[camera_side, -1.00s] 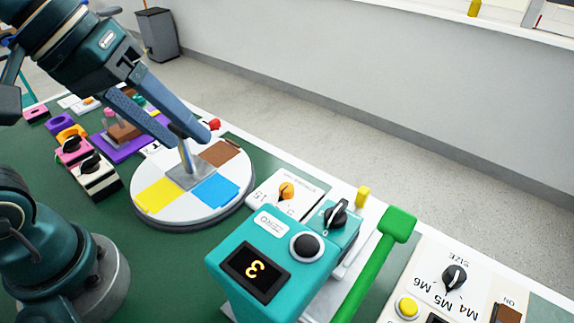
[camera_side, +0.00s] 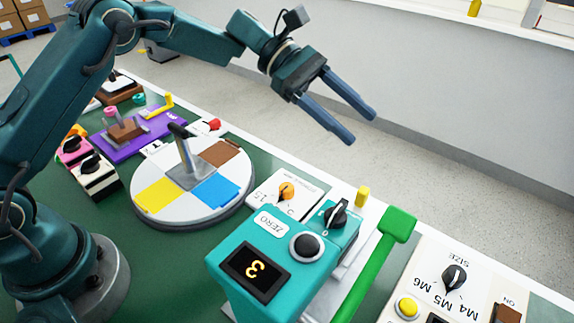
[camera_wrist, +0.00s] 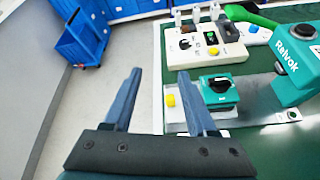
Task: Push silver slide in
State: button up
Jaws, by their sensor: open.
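My gripper (camera_side: 360,128) is open and empty, high above the back edge of the bench. It also shows in the wrist view (camera_wrist: 160,75), with nothing between the fingers. Below it is a silver-grey plate (camera_wrist: 180,125) with a yellow knob (camera_wrist: 170,100), beside a teal block with a black rotary knob (camera_wrist: 221,86). The yellow knob stands behind this block in the side view (camera_side: 362,196). I cannot tell for sure whether this plate is the silver slide. The teal display unit (camera_side: 262,262) hides much of it in the side view.
A round turntable (camera_side: 150,217) with a black-topped lever (camera_side: 180,131) stands at the left. A white panel with an orange knob (camera_side: 286,191) lies between it and the display unit. A green handle (camera_side: 378,255) rises to the right. The air around my gripper is clear.

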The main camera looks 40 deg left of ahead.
aim_at(359, 189)
jog(key=f+n, duration=0.1)
jog(key=f, duration=0.6)
jog(key=f+n+h, duration=0.1)
jog(key=f, duration=0.3)
jog(key=shift+w+d+f+n+g, duration=0.1)
jog(key=shift+w+f+n+g, duration=0.1)
jog(key=shift+n+g, duration=0.15)
jog(key=shift+d+f, duration=0.25)
jog(key=shift+f, duration=0.05)
jog(key=shift+x, duration=2.25)
grip_shut()
